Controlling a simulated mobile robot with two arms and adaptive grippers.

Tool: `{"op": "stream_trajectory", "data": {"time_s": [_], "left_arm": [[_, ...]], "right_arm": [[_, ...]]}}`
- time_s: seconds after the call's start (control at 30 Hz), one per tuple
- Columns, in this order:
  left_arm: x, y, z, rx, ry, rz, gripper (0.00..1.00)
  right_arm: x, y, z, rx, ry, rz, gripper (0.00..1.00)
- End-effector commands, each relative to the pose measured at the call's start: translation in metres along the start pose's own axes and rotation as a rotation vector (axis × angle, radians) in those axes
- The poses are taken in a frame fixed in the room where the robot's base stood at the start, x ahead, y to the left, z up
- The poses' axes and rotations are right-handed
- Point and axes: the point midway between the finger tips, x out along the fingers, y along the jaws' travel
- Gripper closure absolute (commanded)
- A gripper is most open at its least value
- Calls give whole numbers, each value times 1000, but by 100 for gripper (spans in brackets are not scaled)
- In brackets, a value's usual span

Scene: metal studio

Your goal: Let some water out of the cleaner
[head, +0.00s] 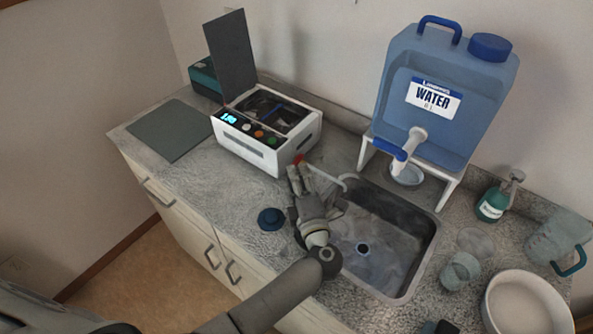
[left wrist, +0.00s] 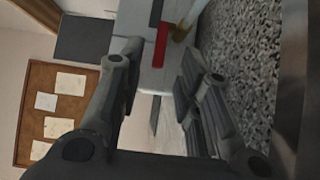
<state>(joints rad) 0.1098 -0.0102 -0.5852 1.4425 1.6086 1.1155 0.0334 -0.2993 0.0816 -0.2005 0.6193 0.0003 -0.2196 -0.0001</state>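The cleaner (head: 262,160) is a white box on the counter with its dark lid (head: 231,55) raised. Its front has a lit blue display and coloured buttons. A red handle (head: 299,158) sits on its right side, and a pale spout or hose (head: 328,176) leads from there toward the sink. My left gripper (head: 300,175) is just in front of the red handle. In the left wrist view the fingers (left wrist: 158,62) are apart, with the red handle (left wrist: 160,45) showing in the gap. I cannot tell whether they touch it. My right gripper is not in view.
The sink (head: 385,235) lies right of my left gripper. A blue water tank (head: 440,90) stands behind it on a white stand. A dark blue cap (head: 270,218) lies near the gripper. A green soap bottle (head: 492,203), glasses (head: 461,271) and a white bowl (head: 525,303) stand at right.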

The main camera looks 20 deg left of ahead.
Motion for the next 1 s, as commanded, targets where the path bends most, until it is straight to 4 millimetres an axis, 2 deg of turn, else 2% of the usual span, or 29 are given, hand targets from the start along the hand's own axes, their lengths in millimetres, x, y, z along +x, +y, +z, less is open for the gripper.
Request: {"op": "stream_trajectory", "data": {"time_s": [0.03,0.2,0.4,0.6,1.0], "left_arm": [[-13,-2,1,-1,-1,-6,68],[-49,-1,0,0,-1,-5,68],[-80,-1,0,1,-1,-3,68],[-90,0,0,0,-1,0,68],[-90,0,0,1,-4,2,68]], "right_arm": [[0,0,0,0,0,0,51],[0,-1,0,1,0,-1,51],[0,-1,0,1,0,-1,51],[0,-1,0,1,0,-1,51],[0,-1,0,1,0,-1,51]]}}
